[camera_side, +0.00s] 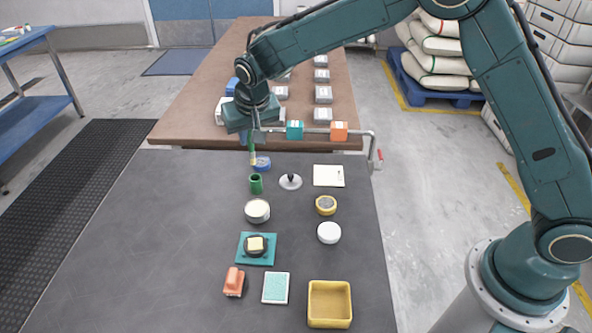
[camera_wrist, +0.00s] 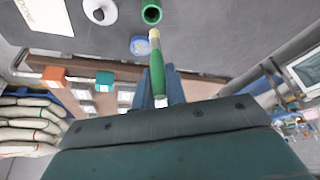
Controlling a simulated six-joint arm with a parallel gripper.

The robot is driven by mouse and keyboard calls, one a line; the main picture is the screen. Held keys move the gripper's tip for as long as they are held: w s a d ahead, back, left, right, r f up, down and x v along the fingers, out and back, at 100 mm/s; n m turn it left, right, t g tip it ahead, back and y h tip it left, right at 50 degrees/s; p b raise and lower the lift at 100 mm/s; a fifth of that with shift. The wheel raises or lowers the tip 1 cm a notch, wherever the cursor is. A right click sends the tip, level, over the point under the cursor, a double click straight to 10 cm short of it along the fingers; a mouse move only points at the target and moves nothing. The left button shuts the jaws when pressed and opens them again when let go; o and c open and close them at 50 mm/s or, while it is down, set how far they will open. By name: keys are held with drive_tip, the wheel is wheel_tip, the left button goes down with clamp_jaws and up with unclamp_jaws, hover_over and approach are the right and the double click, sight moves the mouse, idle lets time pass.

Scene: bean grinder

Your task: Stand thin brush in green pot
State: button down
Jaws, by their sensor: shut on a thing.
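The green pot (camera_side: 256,184) stands upright on the grey table, and its open mouth shows in the wrist view (camera_wrist: 152,14). The thin brush (camera_side: 253,158) has a green handle and a pale tan end. My gripper (camera_side: 251,138) is shut on the brush's green handle, which also shows in the wrist view (camera_wrist: 157,75). The brush hangs nearly upright, pale end down, above the table near the pot. In the wrist view the pale end appears just short of the pot's rim. The brush is outside the pot.
A blue roll (camera_side: 262,164) lies close behind the pot. A white lid with a dark knob (camera_side: 290,182) is right of it, and a round tin (camera_side: 257,211) is in front. A rail with teal (camera_side: 295,130) and orange (camera_side: 338,131) blocks runs behind. The table's left side is clear.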

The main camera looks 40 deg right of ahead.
sight(253, 161)
drive_tip(key=shift+f, duration=1.85)
drive_tip(key=shift+f, duration=2.05)
idle(4.1)
